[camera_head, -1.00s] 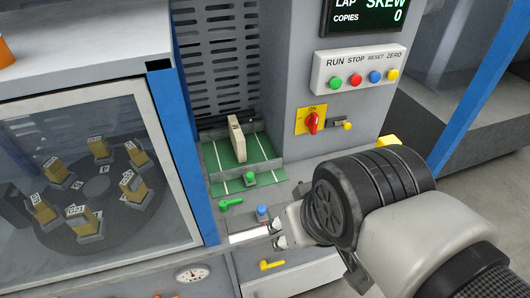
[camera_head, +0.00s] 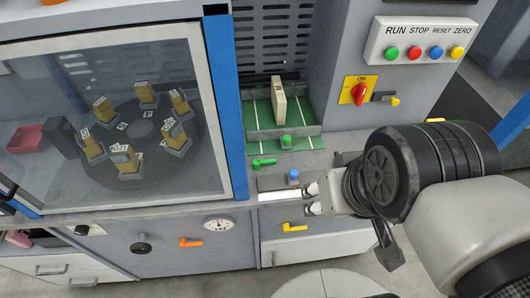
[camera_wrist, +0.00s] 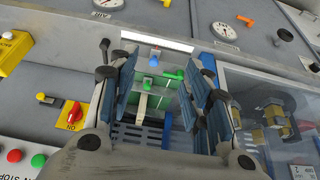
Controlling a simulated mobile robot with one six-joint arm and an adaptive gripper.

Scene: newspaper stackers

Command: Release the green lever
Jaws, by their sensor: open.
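The green lever (camera_head: 264,162) lies on the grey ledge in front of the green tray, left of the blue knob (camera_head: 293,175). In the wrist view the green lever (camera_wrist: 178,75) shows between my fingers, near the right-hand one. My gripper (camera_head: 310,198) is open and empty, right of and nearer than the green lever, apart from it. In the wrist view my gripper (camera_wrist: 158,95) has its two fingers spread wide, with the green tray beyond them.
A green tray (camera_head: 308,131) holds an upright cream block (camera_head: 279,100); a green knob (camera_head: 286,141) stands at its front. A yellow lever (camera_head: 294,227) and an orange lever (camera_head: 190,242) are on the front panel. A blue post (camera_head: 227,110) and glass cabinet stand left.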

